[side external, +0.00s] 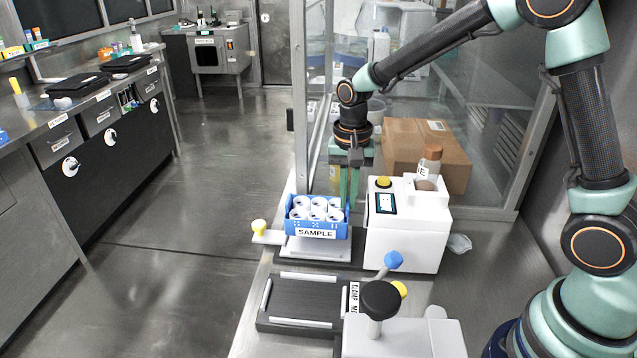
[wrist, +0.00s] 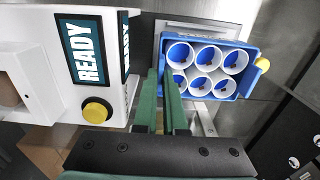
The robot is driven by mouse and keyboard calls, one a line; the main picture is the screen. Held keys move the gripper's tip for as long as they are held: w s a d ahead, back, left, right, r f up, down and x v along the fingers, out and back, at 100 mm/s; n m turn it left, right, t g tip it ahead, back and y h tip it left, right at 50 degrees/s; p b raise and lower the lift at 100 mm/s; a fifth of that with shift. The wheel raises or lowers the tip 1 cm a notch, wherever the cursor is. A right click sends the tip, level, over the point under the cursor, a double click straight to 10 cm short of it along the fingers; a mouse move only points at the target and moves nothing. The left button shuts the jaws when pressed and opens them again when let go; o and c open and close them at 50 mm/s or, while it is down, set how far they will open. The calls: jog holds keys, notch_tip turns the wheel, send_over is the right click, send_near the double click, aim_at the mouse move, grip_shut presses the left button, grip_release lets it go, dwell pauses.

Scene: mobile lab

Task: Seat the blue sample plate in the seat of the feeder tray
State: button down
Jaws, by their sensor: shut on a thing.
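The blue sample plate (side external: 301,228) is a blue box marked SAMPLE, holding several white cups. It also shows in the wrist view (wrist: 213,91), level in the side view. My gripper (side external: 347,195) has green fingers pointing down at the plate's right end, shut on its wall. In the wrist view my gripper (wrist: 163,82) meets the plate's left edge. The feeder tray (side external: 318,250) looks to be the pale platform under the plate, with a yellow knob at its left. The plate hides most of the seat, and I cannot tell whether the plate touches it.
A white machine (side external: 404,240) with a yellow button and a READY screen (wrist: 83,50) stands close on the right. A dark railed bed (side external: 303,303) lies in front, beside a lever clamp (side external: 382,299). A glass panel and cardboard box (side external: 400,145) are behind.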

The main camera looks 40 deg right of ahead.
aim_at(347, 213)
jog(key=shift+f, duration=2.05)
jog(key=c, duration=1)
grip_release()
jog(key=shift+f, duration=0.15)
